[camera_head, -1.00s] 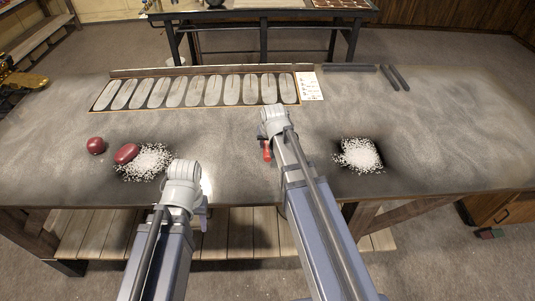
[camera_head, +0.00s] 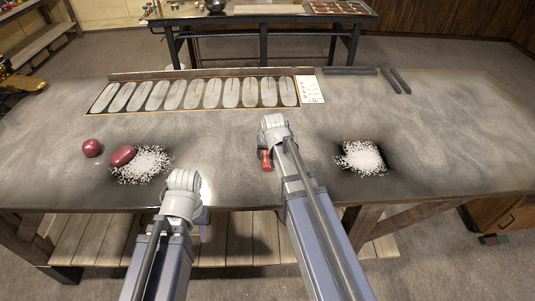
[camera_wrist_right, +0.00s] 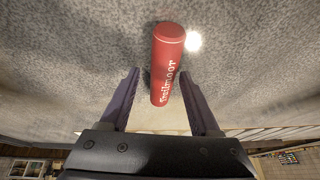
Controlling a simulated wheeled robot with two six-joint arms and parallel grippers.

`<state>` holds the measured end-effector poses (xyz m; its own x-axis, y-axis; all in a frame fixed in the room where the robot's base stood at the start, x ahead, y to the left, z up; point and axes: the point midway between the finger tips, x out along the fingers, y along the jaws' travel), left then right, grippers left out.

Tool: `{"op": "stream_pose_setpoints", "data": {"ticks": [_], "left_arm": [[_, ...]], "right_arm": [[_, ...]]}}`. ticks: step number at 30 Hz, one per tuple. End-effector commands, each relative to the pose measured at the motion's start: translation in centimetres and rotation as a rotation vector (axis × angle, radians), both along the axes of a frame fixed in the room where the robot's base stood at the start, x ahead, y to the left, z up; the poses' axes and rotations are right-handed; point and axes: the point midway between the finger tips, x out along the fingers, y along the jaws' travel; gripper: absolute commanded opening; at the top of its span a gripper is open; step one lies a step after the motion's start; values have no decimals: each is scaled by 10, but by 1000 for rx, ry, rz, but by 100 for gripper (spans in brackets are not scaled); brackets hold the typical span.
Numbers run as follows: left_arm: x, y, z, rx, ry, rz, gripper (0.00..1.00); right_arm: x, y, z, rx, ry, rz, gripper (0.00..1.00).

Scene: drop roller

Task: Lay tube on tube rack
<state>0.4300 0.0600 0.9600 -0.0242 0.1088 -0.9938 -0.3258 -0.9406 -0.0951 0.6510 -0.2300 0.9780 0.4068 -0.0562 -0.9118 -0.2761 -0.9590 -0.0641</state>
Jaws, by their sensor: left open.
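A red tube with white lettering (camera_wrist_right: 166,62) appears in the right wrist view, and its red end (camera_head: 265,160) shows beside my right arm in the head view. My right gripper (camera_wrist_right: 160,74) is open, with its dark fingers on either side of the tube and visible gaps between. Whether the tube touches the table is unclear. A long tray with a row of oval slots (camera_head: 92,109) lies at the back of the table; I cannot tell whether it is the tube rack. My left gripper (camera_head: 203,222) is open near the front edge, mostly hidden by its arm.
A dark red ball (camera_head: 92,148) and a red oblong object (camera_head: 123,156) lie at the left near a white speckled patch (camera_head: 149,164). Another such patch (camera_head: 362,157) is at the right. Dark bars (camera_head: 350,71) lie at the back right. The table's (camera_head: 460,130) right side is clear.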

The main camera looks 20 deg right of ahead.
Motion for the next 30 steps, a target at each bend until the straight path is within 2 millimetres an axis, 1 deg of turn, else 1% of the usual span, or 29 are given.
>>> {"op": "stream_pose_setpoints", "data": {"ticks": [8, 14, 20, 30], "left_arm": [[0, 0, 0, 0, 0, 0, 45], [0, 0, 8, 0, 0, 0, 45], [0, 0, 28, 0, 0, 0, 45], [0, 0, 80, 0, 0, -2, 45]], "right_arm": [[0, 0, 0, 0, 0, 0, 67], [-1, 0, 8, 0, 0, 0, 67], [-10, 1, 28, 0, 0, 0, 67], [-32, 5, 80, 0, 0, 0, 67]]}}
